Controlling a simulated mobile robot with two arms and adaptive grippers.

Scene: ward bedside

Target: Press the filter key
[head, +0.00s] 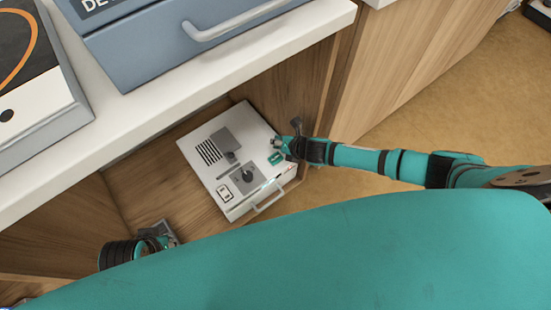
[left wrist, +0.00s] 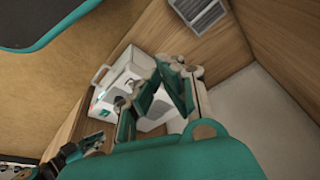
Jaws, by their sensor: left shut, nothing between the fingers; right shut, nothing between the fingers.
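A white machine (head: 205,168) sits in the open cabinet bay under the counter. Its top carries a vent grille, a grey plate, a dark knob (head: 246,176) and a rocker switch (head: 225,193). A small green key (head: 276,158) is near its right corner; no label is readable, so I cannot tell for sure that it is the filter key. My right gripper (head: 283,147) is shut and empty, right beside the green key; contact cannot be told. My left gripper (head: 168,233) is shut and empty, low at the left, apart from the machine. The machine also shows in the left wrist view (left wrist: 125,70).
The white counter (head: 150,100) overhangs the bay, with a blue-grey case (head: 150,40) on it. Wooden bay walls (head: 290,85) stand close around the machine. A handle (head: 268,197) sticks out from its front. Open floor (head: 420,110) lies to the right.

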